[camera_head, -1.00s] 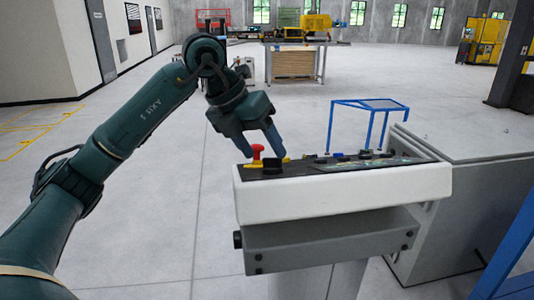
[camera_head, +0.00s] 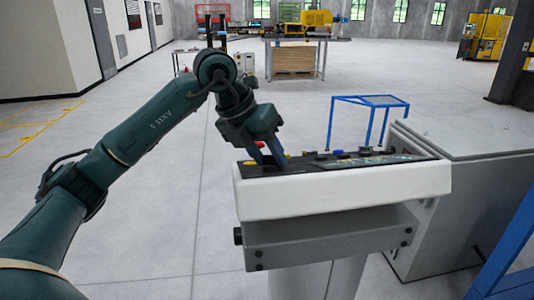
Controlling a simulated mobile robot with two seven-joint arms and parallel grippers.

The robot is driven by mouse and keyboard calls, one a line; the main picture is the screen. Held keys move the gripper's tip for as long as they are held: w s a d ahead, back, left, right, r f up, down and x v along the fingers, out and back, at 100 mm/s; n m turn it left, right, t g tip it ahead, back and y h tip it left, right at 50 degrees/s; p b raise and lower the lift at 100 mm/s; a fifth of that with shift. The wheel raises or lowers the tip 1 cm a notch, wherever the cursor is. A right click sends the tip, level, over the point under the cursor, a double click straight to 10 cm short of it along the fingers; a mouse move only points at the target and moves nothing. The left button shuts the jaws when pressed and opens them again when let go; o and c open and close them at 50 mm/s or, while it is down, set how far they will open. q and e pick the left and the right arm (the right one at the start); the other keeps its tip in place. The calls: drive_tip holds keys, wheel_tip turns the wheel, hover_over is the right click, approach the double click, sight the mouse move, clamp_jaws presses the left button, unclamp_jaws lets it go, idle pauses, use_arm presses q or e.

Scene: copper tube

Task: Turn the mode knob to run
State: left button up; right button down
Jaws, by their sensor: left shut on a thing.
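The white control console (camera_head: 345,193) stands at centre right, with a dark sloped panel (camera_head: 325,165) on top. My left gripper (camera_head: 271,163) is at the left end of this panel, fingers pointing down. It is shut on the black mode knob, which is mostly hidden between and behind the fingers. The emergency stop's yellow base (camera_head: 248,163) shows just left of the fingers, and its red cap is largely covered. The knob's pointer and its labels cannot be read. My right gripper is not in view.
More dark controls (camera_head: 365,151) sit along the panel to the right. A blue frame stand (camera_head: 370,102) stands behind the console, and a grey cabinet (camera_head: 470,160) adjoins it on the right. The floor left of the console is clear.

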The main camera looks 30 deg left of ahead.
use_arm(q)
drive_tip(key=shift+c, duration=1.2)
